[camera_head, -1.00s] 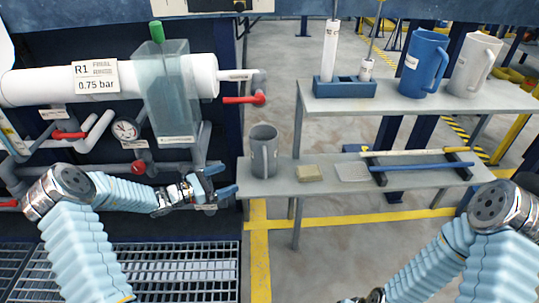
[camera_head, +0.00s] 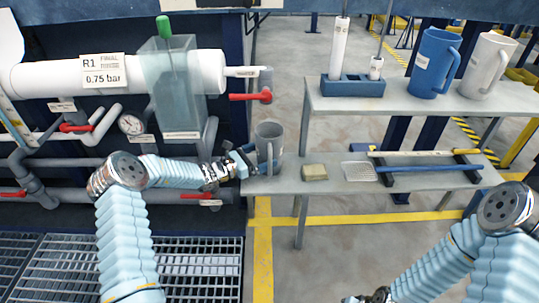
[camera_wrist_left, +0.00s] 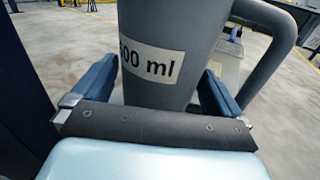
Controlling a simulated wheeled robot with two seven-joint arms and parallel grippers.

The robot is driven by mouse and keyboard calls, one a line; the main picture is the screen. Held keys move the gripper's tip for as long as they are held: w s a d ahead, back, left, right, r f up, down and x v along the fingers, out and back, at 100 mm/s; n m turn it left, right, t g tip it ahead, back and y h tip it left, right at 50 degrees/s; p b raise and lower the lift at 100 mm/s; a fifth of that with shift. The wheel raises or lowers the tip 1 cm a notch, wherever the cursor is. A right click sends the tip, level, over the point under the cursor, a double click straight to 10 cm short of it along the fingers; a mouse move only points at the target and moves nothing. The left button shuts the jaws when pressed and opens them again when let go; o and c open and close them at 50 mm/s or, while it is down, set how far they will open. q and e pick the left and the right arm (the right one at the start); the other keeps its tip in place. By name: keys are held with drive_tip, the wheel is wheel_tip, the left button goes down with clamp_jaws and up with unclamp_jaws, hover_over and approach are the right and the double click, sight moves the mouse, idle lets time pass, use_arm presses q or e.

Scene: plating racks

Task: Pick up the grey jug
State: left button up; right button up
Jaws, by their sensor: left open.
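The grey jug (camera_head: 269,143) stands upright on the left end of the lower shelf in the head view. In the left wrist view the jug (camera_wrist_left: 172,30) fills the middle, with a "500 ml" label partly in sight and its handle to the right. My left gripper (camera_head: 255,160) is at the jug from the left. Its open fingers lie on either side of the jug's body in the wrist view (camera_wrist_left: 158,88). I cannot tell whether they touch it. My right arm is at the lower right; its gripper (camera_head: 368,298) is mostly cut off by the bottom edge.
A sponge (camera_head: 314,172) and a pale mesh piece (camera_head: 359,171) lie right of the jug on the lower shelf (camera_head: 330,185). The upper shelf (camera_head: 400,104) holds a blue jug (camera_head: 430,65) and a white jug (camera_head: 487,68). Red-handled pipework (camera_head: 250,97) stands close on the left.

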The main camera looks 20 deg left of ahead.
use_arm(q)
drive_tip(key=shift+w+d, duration=0.2)
drive_tip(key=shift+w, duration=0.05)
drive_tip(key=c, duration=1.4)
drive_tip(key=shift+r, duration=0.15)
